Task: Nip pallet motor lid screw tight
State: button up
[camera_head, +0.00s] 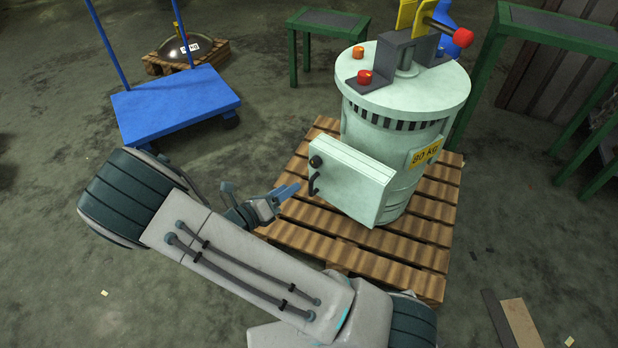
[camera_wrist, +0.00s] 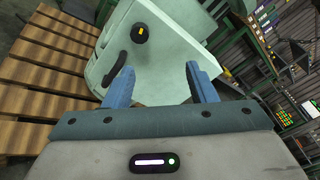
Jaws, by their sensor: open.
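A pale green motor (camera_head: 400,140) stands upright on a wooden pallet (camera_head: 290,238). A box with a black knob and handle (camera_head: 350,180) sticks out of the motor's front side. My gripper (camera_head: 287,192) is open and empty, just left of this box and below lid height. In the wrist view the blue fingers (camera_wrist: 162,85) are apart, with the box (camera_wrist: 165,55) and its knob beyond them. The lid screws are not in the wrist view.
A grey bracket with yellow plates (camera_head: 405,45) and a red-ended rod stands on the lid. A blue trolley (camera_head: 175,105) is at the left. Green tables (camera_head: 330,22) stand behind and at the right (camera_head: 560,35).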

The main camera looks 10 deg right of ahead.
aim_at(312, 163)
jog(key=w+d+f+n+b, duration=0.1)
jog(key=w+d, duration=0.2)
jog(key=w+d+n+t+b, duration=0.1)
jog(key=w+d+b, duration=0.1)
jog(key=w+d, duration=0.1)
jog(key=w+d+f+t+b, duration=0.1)
jog(key=w+d+b, duration=0.1)
jog(key=w, duration=0.1)
jog(key=shift+w+d+f+n, duration=0.25)
jog(key=shift+d+f+n, duration=0.1)
jog(key=shift+d+n, duration=0.05)
jog(key=c, duration=1)
